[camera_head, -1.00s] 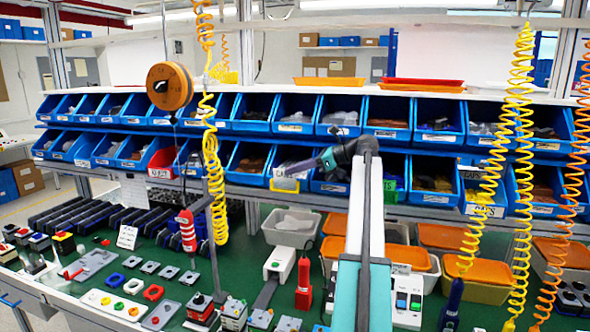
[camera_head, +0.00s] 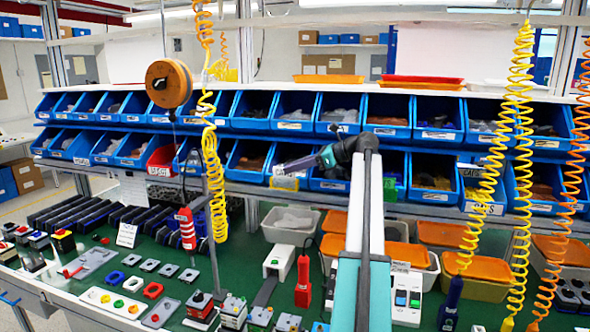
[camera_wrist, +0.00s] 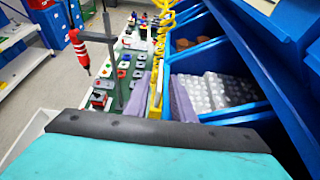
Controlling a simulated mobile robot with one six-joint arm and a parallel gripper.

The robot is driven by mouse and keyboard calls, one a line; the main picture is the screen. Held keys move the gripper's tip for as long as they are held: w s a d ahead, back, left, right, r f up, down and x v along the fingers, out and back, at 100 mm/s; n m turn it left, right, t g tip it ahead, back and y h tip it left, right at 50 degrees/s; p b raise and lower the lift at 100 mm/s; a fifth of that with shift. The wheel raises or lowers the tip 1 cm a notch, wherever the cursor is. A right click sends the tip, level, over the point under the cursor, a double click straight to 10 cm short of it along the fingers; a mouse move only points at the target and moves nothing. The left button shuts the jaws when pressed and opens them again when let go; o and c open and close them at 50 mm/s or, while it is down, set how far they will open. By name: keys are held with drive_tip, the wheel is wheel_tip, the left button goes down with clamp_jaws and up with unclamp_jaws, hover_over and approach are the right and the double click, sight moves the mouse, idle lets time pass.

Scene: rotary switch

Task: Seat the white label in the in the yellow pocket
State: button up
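The yellow pocket (camera_head: 285,183) is on the front of a blue bin in the lower row, below my gripper. It also shows in the wrist view (camera_wrist: 157,92) as a yellow strip along the bin's front. My gripper (camera_head: 282,170) reaches left to this bin front. In the wrist view its two purple-grey fingers (camera_wrist: 161,97) stand apart, one on each side of the bin's front wall and pocket.
The bin behind the pocket holds clear bubbled wrap (camera_wrist: 218,92). A red hanging tool (camera_head: 187,228) and a yellow coiled hose (camera_head: 215,185) hang to the left. A red bin (camera_head: 163,162) is further left. The green bench (camera_head: 235,275) below carries several parts.

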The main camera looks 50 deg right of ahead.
drive_tip(key=b+v, duration=0.1)
drive_tip(key=v, duration=1.1)
drive_tip(key=shift+b, duration=0.3)
drive_tip(key=shift+s, duration=0.1)
idle(0.3)
